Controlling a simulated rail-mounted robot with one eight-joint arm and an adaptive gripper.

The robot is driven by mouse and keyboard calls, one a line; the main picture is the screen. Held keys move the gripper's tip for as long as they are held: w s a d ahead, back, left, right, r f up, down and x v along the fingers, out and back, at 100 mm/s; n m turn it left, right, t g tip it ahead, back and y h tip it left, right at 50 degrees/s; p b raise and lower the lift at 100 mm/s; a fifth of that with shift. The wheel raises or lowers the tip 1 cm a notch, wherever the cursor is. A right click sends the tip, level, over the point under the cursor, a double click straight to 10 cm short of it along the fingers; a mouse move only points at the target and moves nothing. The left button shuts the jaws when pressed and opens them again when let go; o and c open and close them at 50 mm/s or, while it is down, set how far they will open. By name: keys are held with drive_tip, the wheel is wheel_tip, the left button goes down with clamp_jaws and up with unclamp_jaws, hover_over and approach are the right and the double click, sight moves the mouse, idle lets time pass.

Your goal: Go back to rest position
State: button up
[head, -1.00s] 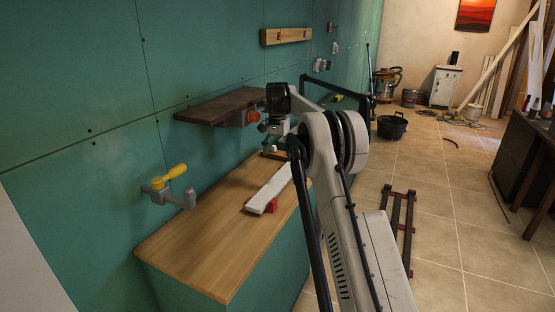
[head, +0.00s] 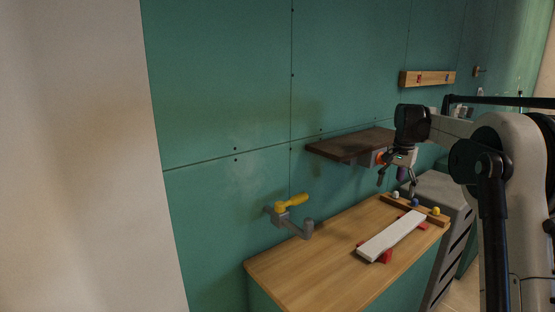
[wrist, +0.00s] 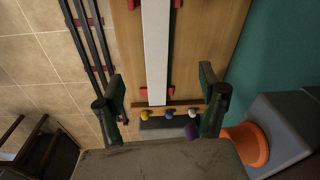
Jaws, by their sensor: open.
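My gripper (head: 397,184) hangs above the far end of the wooden workbench, just below and right of the dark wall shelf. Its two fingers are spread, with nothing between them. In the wrist view my gripper (wrist: 160,97) is also open, with one finger on each side of a white board (wrist: 156,50) seen below. The head view shows this white board (head: 392,236) lying on red supports on the workbench (head: 300,268), clear of the fingers.
A wooden strip (head: 427,215) with white, blue and yellow knobs lies at the bench's far end. The dark shelf (head: 345,146) is close to my gripper. An orange round part (wrist: 250,145) shows in the wrist view.

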drive_tip(key=s+a+r+n+t, duration=0.1)
drive_tip(key=s+a+r, duration=0.25)
drive_tip(key=s, duration=0.35)
drive_tip(key=s+a+r+n+t, duration=0.1)
drive_tip(key=s+a+r+n, duration=0.1)
drive_tip(key=s+a, duration=0.45)
drive_tip(key=s+a+r+n+t, duration=0.1)
drive_tip(key=s+a+r, duration=0.2)
drive_tip(key=s, duration=0.6)
drive_tip(key=s+a+f+n+t, duration=0.1)
drive_tip(key=s+f, duration=0.4)
drive_tip(key=s, duration=0.6)
drive_tip(key=s+a+f+n+t, duration=0.2)
drive_tip(key=s+a+f, duration=0.3)
drive_tip(key=s, duration=0.7)
drive_tip(key=shift+s+a+f+n, duration=0.15)
drive_tip(key=shift+s+f+n, duration=0.05)
drive_tip(key=shift+f+n, duration=0.6)
